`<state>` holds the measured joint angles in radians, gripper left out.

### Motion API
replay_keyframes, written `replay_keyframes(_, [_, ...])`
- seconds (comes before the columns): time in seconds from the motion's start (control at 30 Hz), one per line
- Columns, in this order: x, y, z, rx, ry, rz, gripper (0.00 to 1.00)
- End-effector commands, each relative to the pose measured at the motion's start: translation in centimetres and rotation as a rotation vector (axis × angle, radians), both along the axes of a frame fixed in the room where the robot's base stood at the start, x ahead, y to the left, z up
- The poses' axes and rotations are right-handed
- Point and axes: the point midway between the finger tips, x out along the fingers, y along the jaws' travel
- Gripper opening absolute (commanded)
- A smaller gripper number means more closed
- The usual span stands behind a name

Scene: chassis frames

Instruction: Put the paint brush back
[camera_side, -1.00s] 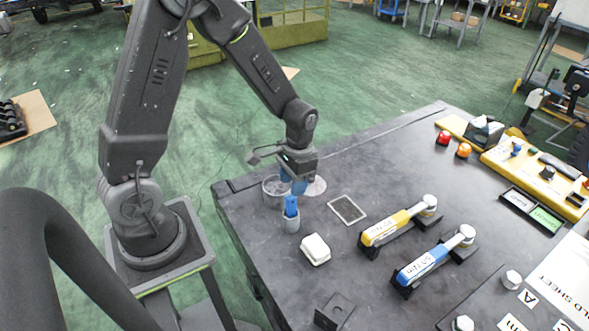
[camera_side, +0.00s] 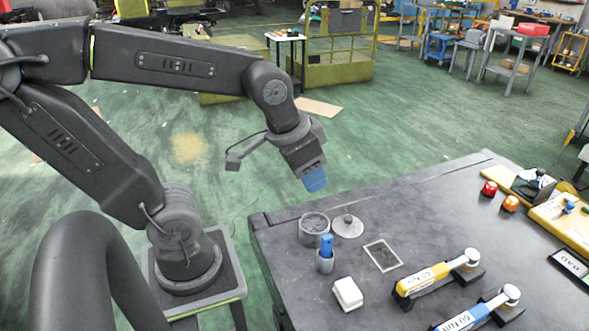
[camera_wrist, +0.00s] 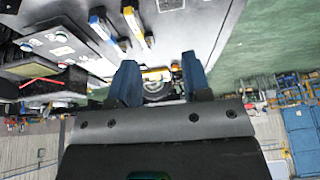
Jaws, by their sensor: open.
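A blue handle, which looks like the paint brush (camera_side: 326,244), stands upright in a small grey cup (camera_side: 325,264) near the table's left corner in the side view. Its bristles are hidden in the cup. My gripper (camera_side: 315,182), with blue fingers, hangs in the air above and behind the cup, clear of the brush. In the wrist view the two blue fingers (camera_wrist: 159,78) are apart with nothing held between them.
A round grey container (camera_side: 313,226) and a lid-like disc (camera_side: 347,226) sit behind the cup. A white block (camera_side: 348,294), a framed square (camera_side: 383,256) and yellow (camera_side: 428,278) and blue (camera_side: 470,318) torque tools lie nearby. Red (camera_side: 489,188) and orange (camera_side: 510,203) buttons are farther right.

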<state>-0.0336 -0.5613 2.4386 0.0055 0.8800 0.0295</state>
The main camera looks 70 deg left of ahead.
Motion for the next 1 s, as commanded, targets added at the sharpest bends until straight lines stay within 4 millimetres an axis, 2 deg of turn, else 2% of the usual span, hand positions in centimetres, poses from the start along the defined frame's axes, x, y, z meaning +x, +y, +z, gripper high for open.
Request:
replay_keyframes(0.1, [-1.9, -0.6, 1.1, -0.009, -0.069, -0.004, 0.44])
replay_keyframes(0.27, [-2.9, -0.9, 1.6, -0.016, -0.106, -0.006, 0.44])
replay_keyframes(1.0, [-2.9, -0.9, 1.6, -0.016, -0.107, -0.005, 0.44])
